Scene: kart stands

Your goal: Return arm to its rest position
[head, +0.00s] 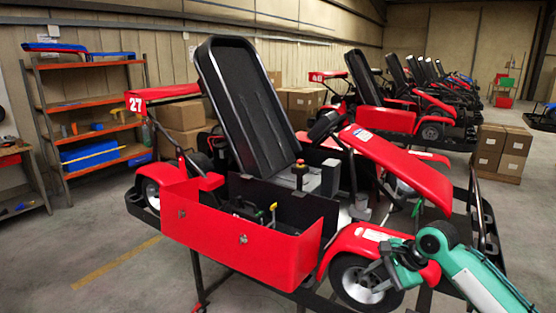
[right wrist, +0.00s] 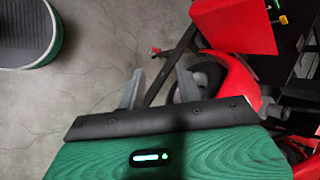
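My right arm (head: 470,270), green and white, comes in from the lower right in the head view. Its gripper (head: 376,276) is in front of the red kart's near front wheel (head: 352,284). In the right wrist view the two grey fingers (right wrist: 160,80) stand apart with nothing between them. The wheel (right wrist: 208,77) and red bodywork (right wrist: 240,85) show beyond the fingers; I cannot tell if anything touches. My left arm and gripper are not in view.
The kart, with a black seat (head: 245,100) and red side panel (head: 235,235), sits raised on a stand. Shelves (head: 85,120) stand at the back left, cardboard boxes (head: 500,150) at the right. More karts (head: 405,110) line up behind. Grey floor (head: 60,260) is clear at the left.

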